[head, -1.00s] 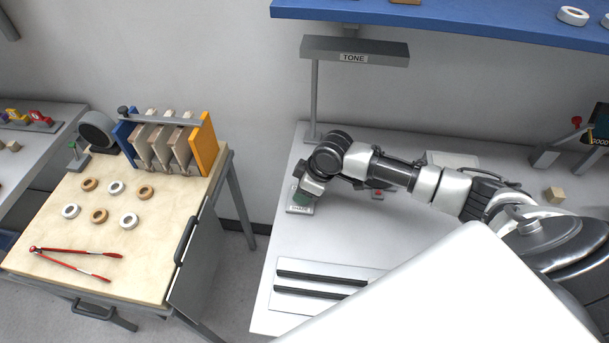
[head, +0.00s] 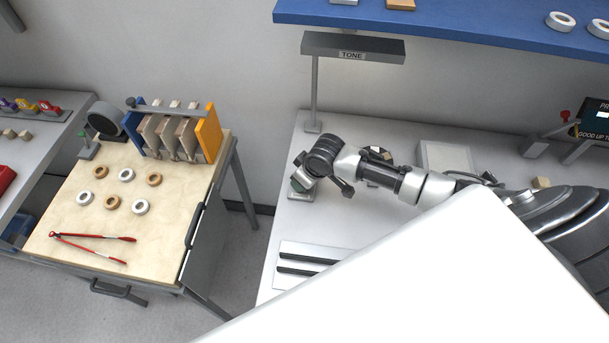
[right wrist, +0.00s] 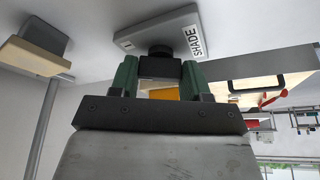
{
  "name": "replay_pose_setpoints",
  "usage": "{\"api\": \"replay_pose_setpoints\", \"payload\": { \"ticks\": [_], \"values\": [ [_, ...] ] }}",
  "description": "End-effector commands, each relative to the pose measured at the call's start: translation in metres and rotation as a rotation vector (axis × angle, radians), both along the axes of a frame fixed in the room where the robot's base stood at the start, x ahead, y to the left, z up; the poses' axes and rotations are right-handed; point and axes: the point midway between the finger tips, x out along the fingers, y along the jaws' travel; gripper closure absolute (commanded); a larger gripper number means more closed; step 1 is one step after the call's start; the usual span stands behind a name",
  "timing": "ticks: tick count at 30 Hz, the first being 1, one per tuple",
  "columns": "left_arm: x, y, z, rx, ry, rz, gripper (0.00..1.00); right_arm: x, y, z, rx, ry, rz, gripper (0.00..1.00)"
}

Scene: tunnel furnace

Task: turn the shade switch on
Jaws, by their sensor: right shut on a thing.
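The shade switch shows in the right wrist view as a grey plate (right wrist: 150,32) with a white SHADE label and a dark knob (right wrist: 160,64). My right gripper (right wrist: 162,80) has its green fingers on both sides of the knob, shut on it. In the head view my right gripper (head: 300,183) is over the switch base (head: 301,195), which it partly hides. The switch's exact on or off setting cannot be told. My left gripper is not in view.
A lamp marked TONE (head: 352,47) stands behind the switch on the white bench (head: 268,235). Dark rails (head: 300,262) lie in front. A wooden table (head: 155,225) with rings and red tongs (head: 95,240) stands at left. A blue shelf (head: 440,22) hangs above.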

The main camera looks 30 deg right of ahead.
Motion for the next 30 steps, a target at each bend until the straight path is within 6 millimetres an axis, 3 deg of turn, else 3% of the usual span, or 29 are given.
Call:
{"api": "replay_pose_setpoints", "payload": {
  "ticks": [6, 7, 12, 22, 30],
  "values": [
    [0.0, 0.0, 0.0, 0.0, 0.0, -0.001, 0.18, 0.001, 0.0, 0.001, 0.001, -0.003, -0.003, 0.77],
    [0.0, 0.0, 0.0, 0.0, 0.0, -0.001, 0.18, 0.001, 0.0, 0.001, 0.001, -0.003, -0.003, 0.5],
    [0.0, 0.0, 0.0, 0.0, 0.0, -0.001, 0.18, 0.001, 0.0, 0.001, 0.001, -0.002, -0.001, 0.28],
    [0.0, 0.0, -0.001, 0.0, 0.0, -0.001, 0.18, -0.001, -0.001, 0.005, 0.001, -0.003, 0.001, 0.28],
    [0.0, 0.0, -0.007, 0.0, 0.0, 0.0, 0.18, -0.018, -0.008, 0.047, 0.0, -0.004, 0.001, 0.28]
  ]
}}
